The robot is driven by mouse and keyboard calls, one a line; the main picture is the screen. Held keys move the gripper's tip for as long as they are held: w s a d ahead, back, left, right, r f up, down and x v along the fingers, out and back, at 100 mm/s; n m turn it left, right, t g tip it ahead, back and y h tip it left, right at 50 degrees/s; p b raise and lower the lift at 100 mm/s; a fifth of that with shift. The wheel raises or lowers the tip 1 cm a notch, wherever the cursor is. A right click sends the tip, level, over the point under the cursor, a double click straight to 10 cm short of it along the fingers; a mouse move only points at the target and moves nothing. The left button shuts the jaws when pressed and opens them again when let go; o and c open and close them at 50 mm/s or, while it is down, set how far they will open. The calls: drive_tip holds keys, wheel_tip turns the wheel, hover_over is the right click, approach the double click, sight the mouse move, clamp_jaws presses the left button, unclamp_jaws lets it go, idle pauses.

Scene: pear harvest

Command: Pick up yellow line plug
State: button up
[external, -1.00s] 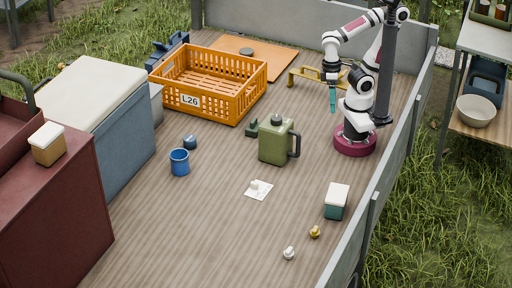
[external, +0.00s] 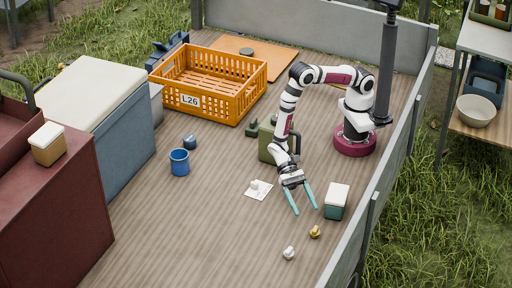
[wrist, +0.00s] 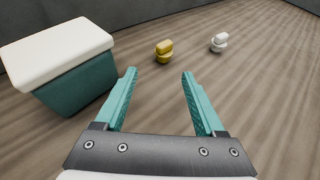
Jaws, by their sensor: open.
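The yellow line plug (external: 315,232) is a small yellow piece on the wooden deck, near the front right in the external view. In the wrist view the yellow plug (wrist: 164,51) stands beyond my fingertips, roughly centred between them. My gripper (external: 306,211) is open and empty, its teal fingers pointing down and forward above the deck, short of the plug. In the wrist view my gripper (wrist: 158,72) shows both fingers spread wide with bare deck between them.
A teal box with a white lid (external: 336,201) stands close right of my fingers; it fills the left of the wrist view (wrist: 60,60). A similar white plug (external: 289,253) lies nearby. A green jug (external: 268,148) is behind my arm. A white card (external: 259,190) lies to the left.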

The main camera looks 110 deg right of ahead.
sight(313, 229)
drive_tip(key=x, duration=0.9)
drive_tip(key=shift+w+a+r, duration=0.15)
drive_tip(key=shift+w, duration=0.25)
clamp_jaws()
